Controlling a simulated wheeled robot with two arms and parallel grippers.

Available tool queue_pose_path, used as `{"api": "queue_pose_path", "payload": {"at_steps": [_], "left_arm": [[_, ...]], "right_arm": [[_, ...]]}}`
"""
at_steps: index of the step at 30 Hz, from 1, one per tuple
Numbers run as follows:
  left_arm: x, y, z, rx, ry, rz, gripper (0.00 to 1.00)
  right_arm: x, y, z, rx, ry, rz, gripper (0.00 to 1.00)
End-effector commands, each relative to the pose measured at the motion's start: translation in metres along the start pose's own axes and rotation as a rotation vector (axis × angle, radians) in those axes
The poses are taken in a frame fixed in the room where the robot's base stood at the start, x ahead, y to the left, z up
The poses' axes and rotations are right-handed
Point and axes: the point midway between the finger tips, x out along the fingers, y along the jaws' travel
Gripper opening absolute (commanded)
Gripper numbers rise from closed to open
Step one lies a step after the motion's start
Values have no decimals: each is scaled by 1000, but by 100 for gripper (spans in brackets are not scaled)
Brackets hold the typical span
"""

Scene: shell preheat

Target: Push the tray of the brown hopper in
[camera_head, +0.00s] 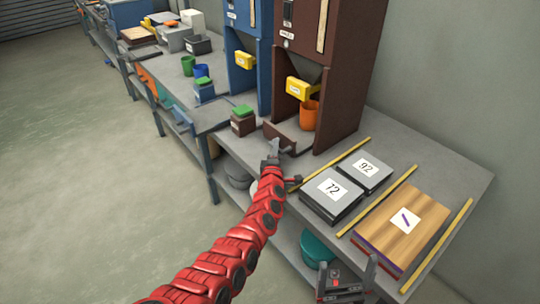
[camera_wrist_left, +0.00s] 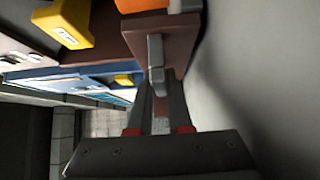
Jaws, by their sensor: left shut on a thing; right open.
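The brown hopper (camera_head: 350,70) stands on the table, with a yellow spout (camera_head: 299,89) at its front. Its brown tray (camera_head: 286,131) sits low in the hopper's opening and carries an orange cup (camera_head: 309,115) below the spout. My left gripper (camera_head: 274,150) is at the tray's front edge. In the left wrist view the gripper (camera_wrist_left: 160,105) is shut on the grey handle (camera_wrist_left: 156,60) of the tray (camera_wrist_left: 183,42). The fingers partly hide the handle. My right gripper (camera_head: 347,283) is open and empty, low at the front of the table.
A blue hopper (camera_head: 245,60) stands to the left. A brown box with a green top (camera_head: 243,120) is left of the tray. Grey plates marked 72 (camera_head: 331,196) and 92 (camera_head: 365,170), yellow strips and a wooden board (camera_head: 400,228) lie to the right.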

Motion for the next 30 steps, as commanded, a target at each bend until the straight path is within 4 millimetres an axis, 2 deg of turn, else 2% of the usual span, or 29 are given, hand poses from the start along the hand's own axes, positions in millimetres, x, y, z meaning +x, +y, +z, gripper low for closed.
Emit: {"api": "queue_pose_path", "payload": {"at_steps": [11, 12, 17, 26, 30], "left_arm": [[2, 0, 5, 2, -4, -3, 0], [2, 0, 5, 2, -5, -3, 19], [2, 0, 4, 2, -3, -2, 48], [2, 2, 3, 2, -2, -2, 48], [2, 17, 3, 1, -1, -1, 48]], "right_arm": [[-2, 0, 0, 0, 0, 0, 100], [-2, 0, 0, 0, 0, 0, 100], [-2, 0, 0, 0, 0, 0, 100], [-1, 0, 0, 0, 0, 0, 100], [8, 0, -1, 0, 0, 0, 100]]}}
